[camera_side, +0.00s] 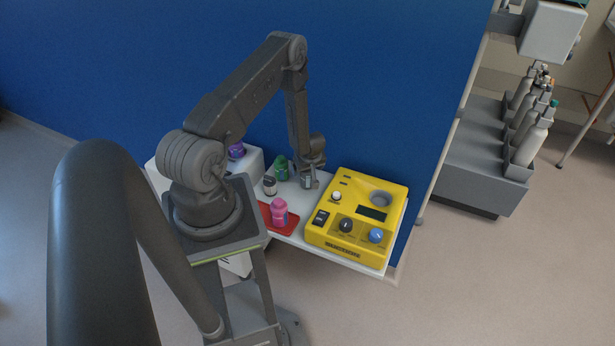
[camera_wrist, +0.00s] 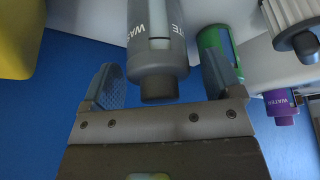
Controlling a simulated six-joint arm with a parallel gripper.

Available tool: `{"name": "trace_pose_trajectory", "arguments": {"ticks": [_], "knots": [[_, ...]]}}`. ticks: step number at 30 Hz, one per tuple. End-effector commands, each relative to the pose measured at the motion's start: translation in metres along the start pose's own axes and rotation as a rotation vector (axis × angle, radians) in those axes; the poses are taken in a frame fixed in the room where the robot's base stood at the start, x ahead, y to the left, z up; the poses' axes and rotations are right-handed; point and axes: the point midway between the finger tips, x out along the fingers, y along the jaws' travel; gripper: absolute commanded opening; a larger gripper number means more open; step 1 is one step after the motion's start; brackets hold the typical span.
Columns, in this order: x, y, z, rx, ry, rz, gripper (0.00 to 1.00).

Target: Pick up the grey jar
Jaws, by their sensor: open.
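The grey jar (camera_wrist: 158,50), with pale lettering and a darker narrow end, is in the wrist view between my two open fingers. The fingers of my gripper (camera_wrist: 160,75) stand apart on its left and right, with a visible gap on each side. In the side view my gripper (camera_side: 311,178) is low over the white table, with the grey jar (camera_side: 309,184) at its tip, partly hidden by the fingers.
A green bottle (camera_side: 281,168) and a pale jar (camera_side: 269,186) with a dark cap stand close left. A pink bottle (camera_side: 279,213) stands on a red mat (camera_side: 292,225). A yellow device (camera_side: 348,235) is close right. A purple bottle (camera_side: 237,150) and a blue wall (camera_side: 390,90) are behind.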

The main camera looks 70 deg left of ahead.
Motion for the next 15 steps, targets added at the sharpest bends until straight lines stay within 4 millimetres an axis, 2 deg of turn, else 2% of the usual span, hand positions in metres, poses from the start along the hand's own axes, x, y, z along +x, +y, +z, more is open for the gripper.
{"name": "trace_pose_trajectory", "arguments": {"ticks": [8,15], "knots": [[0.0038,0.0,-0.0001,0.0,0.0,0.0,0.85],[0.0035,0.0,-0.0001,0.0,0.0,0.0,0.62]]}}
